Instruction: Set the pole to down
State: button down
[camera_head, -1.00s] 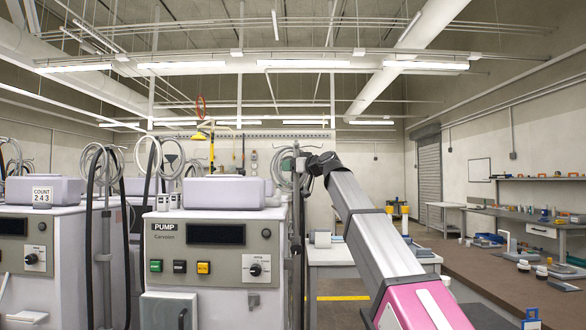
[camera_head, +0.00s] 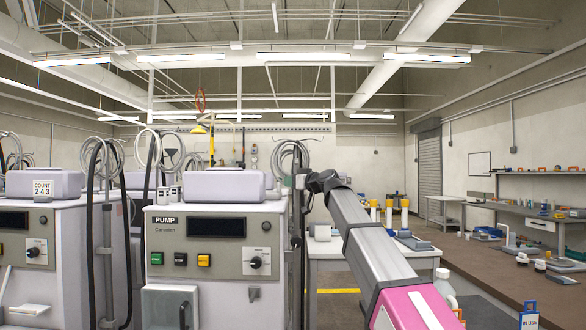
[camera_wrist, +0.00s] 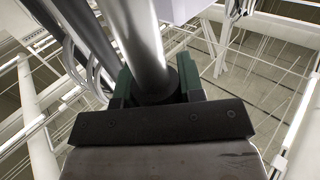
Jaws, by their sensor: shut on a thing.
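The pole (camera_wrist: 143,38) is a bright metal rod that runs up between my gripper's dark green fingers in the wrist view. A dark collar sits around it there. My gripper (camera_wrist: 155,84) is shut on the pole. In the head view my gripper (camera_head: 302,182) is small and partly hidden by its own wrist, at the right rear edge of the pump machine (camera_head: 214,237). The pole (camera_head: 304,225) stands upright beside that machine, with dark hose close to it. Its lower end is hidden.
A white table (camera_head: 330,249) with yellow-topped bottles is behind my arm. A long brown workbench (camera_head: 480,270) with small items runs along the right. Coiled tubes hang behind the machines.

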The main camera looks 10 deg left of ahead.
notch_tip(320, 180, down, 4)
jog(key=shift+f, duration=0.1)
jog(key=c, duration=0.7)
grip_release()
jog(key=shift+c, duration=0.2)
jog(key=v, duration=1)
jog(key=shift+s+d, duration=0.3)
